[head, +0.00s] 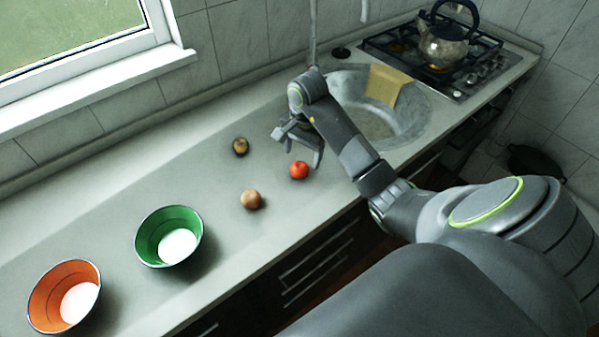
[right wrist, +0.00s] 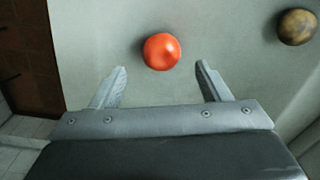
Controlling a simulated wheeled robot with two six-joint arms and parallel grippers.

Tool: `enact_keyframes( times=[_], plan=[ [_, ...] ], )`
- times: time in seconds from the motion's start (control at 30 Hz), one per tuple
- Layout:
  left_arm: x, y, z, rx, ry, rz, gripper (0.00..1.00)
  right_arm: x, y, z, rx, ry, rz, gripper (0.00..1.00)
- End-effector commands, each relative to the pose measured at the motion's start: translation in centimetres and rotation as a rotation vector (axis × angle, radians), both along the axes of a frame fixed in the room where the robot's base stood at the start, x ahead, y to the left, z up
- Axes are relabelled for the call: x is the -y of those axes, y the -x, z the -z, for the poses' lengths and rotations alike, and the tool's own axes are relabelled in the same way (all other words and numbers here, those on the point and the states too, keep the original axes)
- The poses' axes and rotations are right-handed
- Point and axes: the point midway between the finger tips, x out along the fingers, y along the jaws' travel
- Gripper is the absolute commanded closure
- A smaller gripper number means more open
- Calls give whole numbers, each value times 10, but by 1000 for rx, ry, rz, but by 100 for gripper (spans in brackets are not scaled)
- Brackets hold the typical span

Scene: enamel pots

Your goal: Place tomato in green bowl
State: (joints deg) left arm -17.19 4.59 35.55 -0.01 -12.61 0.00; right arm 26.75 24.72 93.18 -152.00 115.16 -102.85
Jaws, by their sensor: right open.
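The red tomato (head: 299,170) lies on the grey counter, left of the sink. It also shows in the right wrist view (right wrist: 161,51), just beyond and between the fingertips. My right gripper (head: 302,146) is open and empty, close above and beside the tomato; its two fingers show apart in the right wrist view (right wrist: 161,75). The green bowl (head: 152,236) stands upright on the counter at the lower left, with a white inner bottom and no food seen in it. My left gripper is in neither view.
An orange bowl (head: 44,293) stands left of the green one. A brown round item (head: 250,199) and a dark mottled one (head: 240,146) lie near the tomato. The sink (head: 420,112) with a yellow cloth (head: 385,85) and a stove with a kettle (head: 443,45) are right.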

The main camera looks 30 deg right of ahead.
Motion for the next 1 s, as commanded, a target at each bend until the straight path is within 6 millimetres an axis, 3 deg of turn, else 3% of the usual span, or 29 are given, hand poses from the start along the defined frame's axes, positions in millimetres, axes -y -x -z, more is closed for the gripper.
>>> enact_keyframes(
  times=[0.3,0.47,0.67,1.0],
  plan=[
    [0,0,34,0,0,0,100,-2,-4,33,0,-1,0,30],
    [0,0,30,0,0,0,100,-2,-4,48,-3,-1,1,30],
    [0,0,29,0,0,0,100,-2,-5,48,-1,0,0,30],
    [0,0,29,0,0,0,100,-2,-5,48,-1,0,0,72]
  ],
)
